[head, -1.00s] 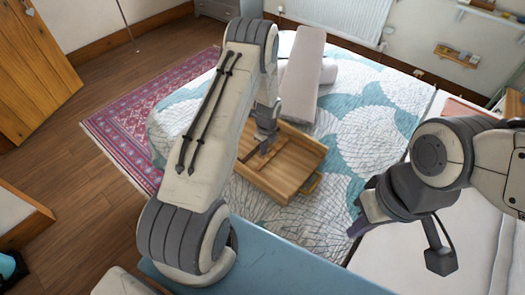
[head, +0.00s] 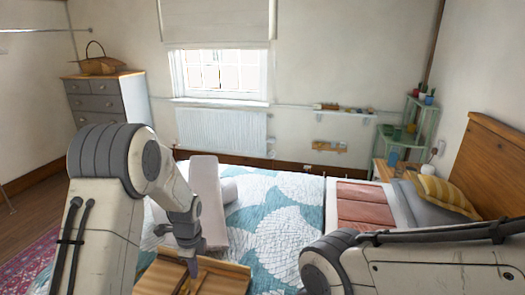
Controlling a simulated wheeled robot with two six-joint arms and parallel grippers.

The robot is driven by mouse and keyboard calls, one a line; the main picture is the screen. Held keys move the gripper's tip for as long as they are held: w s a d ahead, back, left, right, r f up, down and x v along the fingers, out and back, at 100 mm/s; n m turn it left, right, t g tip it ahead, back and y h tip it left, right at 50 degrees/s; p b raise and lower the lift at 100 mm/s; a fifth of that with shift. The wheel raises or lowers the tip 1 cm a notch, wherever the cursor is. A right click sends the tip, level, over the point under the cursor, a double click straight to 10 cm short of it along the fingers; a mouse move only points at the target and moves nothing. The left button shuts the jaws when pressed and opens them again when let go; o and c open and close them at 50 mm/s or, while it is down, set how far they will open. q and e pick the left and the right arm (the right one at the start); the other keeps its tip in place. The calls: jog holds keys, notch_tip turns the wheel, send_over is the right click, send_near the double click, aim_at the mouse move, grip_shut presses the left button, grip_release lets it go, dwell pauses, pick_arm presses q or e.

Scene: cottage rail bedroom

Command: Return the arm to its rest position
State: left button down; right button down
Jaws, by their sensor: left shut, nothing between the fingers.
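My left arm comes in from the left, and its wrist hangs down over a wooden tray on the bed. My left gripper (head: 191,267) is shut with nothing between its fingers. Its tips are at or just above the tray, and I cannot tell whether they touch it. The wooden tray (head: 232,275) is cut off by the bottom edge of the head view. My right arm crosses the lower right, over the bed. Its gripper is below the picture.
The bed has a teal and white quilt (head: 285,215). A long pale cushion (head: 206,190) lies behind the tray. A wooden headboard (head: 500,160) and yellow pillow (head: 447,193) are at right. A grey dresser (head: 105,100) with a basket (head: 96,62) stands at back left.

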pick_arm(q)
jog(key=s+d+r+n, duration=0.3)
jog(key=s+d+r, duration=0.45)
jog(key=d, duration=0.25)
jog(key=s+d+r+n, duration=0.2)
jog(key=s, duration=0.5)
jog(key=s+d+r+n+h, duration=0.1)
jog(key=s+d+r+n, duration=0.1)
jog(key=s, duration=0.5)
jog(key=s+d+r+n, duration=0.2)
jog(key=s+r+n, duration=0.1)
jog(key=s, duration=0.4)
jog(key=shift+d+r+n+h, duration=0.3)
jog(key=shift+d+n, duration=0.1)
jog(key=shift+n, duration=0.1)
jog(key=shift+w, duration=0.1)
